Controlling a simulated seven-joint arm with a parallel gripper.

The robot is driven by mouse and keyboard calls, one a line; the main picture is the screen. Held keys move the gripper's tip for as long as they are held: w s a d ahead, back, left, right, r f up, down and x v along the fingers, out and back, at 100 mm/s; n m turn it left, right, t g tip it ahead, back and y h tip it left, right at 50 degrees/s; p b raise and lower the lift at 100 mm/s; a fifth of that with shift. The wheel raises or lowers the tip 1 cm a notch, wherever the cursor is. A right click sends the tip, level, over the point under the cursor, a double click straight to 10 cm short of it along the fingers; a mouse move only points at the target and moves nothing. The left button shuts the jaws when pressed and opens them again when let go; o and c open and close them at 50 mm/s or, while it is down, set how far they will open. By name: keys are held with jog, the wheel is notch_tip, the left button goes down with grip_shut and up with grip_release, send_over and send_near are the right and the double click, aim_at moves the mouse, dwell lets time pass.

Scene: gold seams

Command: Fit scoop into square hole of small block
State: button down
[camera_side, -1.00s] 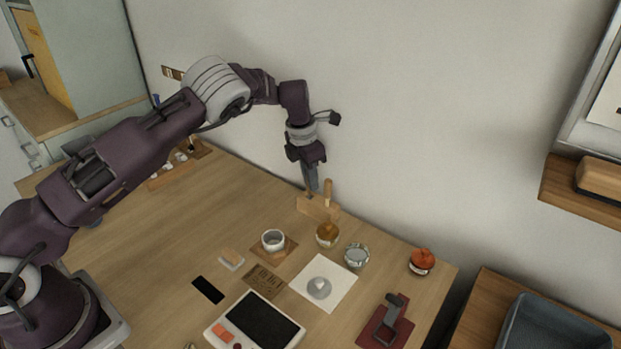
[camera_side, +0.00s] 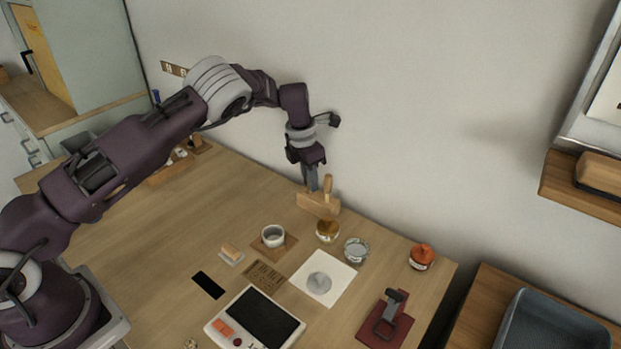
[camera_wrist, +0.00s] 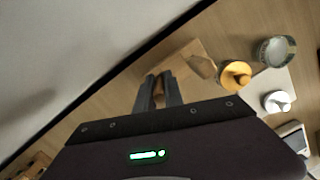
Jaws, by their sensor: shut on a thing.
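My gripper (camera_side: 312,188) points down at the back of the table, over the left part of the small wooden block (camera_side: 318,205). In the wrist view its two dark fingers (camera_wrist: 158,92) are shut on a narrow brown wooden piece, which I take to be the scoop (camera_wrist: 158,88). The block also shows there (camera_wrist: 184,62), just beyond the fingers. The scoop's lower end and the square hole are hidden, so I cannot tell whether the scoop is in the hole.
An amber jar (camera_side: 327,232) stands close in front of the block, with a glass jar (camera_side: 356,250) to its right. A white cup (camera_side: 273,236) sits on a brown mat. A white sheet (camera_side: 335,287) and a scale (camera_side: 255,320) lie nearer. The wall is close behind.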

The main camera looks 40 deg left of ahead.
jog(key=shift+f, duration=0.2)
dwell(0.4)
jog(key=c, duration=1.4)
grip_release()
jog(key=shift+o, duration=0.2)
jog(key=shift+s+a+r, duration=0.1)
jog(key=shift+s+r, duration=0.1)
jog(key=shift+r, duration=1.05)
jog(key=shift+s+a+r, duration=0.1)
jog(key=shift+s+r, duration=0.05)
jog(key=shift+r, duration=1.1)
notch_tip(320, 180, up, 7)
jog(key=shift+s+a, duration=0.15)
jog(key=shift+s, duration=0.3)
